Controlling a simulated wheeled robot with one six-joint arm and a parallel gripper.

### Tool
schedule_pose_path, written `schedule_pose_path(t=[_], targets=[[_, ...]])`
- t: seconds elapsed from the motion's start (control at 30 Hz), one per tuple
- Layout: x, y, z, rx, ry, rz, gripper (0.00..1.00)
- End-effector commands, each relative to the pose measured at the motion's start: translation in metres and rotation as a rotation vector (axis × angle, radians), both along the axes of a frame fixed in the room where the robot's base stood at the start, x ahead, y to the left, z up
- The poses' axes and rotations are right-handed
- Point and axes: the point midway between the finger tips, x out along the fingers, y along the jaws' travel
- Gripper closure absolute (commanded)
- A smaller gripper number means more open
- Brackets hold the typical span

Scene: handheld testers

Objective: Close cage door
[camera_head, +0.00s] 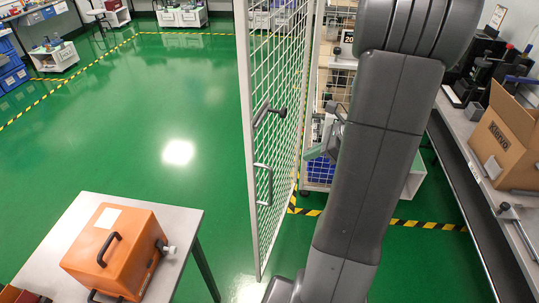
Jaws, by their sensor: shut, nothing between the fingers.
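The cage door (276,70) is a tall white-framed mesh panel in the middle of the head view. It stands open, seen at a steep angle, with its near free edge on the left and its far edge by the striped floor line. A dark lever handle (268,113) and a grey pull handle (264,184) are on its near side. My grey arm rises in front, just right of the door, and covers part of the cage opening. My gripper is not clearly visible; a small grey part beside the arm cannot be identified.
An orange case (115,250) sits on a light table (182,215) at lower left. Shelving with a blue crate (320,170) stands behind the door. A bench (474,150) with a cardboard box (505,135) runs along the right. Green floor is clear left of the door.

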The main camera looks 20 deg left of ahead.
Motion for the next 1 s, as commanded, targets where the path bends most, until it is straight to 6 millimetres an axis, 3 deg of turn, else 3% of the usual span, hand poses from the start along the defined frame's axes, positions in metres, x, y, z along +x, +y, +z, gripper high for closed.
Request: schedule_pose_path(t=[0.17,0.6,0.8,1.0], targets=[[0.001,0.012,-0.01,0.006,0.012,-0.009,1.0],[-0.004,0.075,-0.074,0.002,0.011,-0.006,1.0],[-0.006,0.102,-0.069,0.003,0.009,-0.006,1.0],[-0.006,0.111,-0.07,0.003,0.008,-0.008,1.0]])
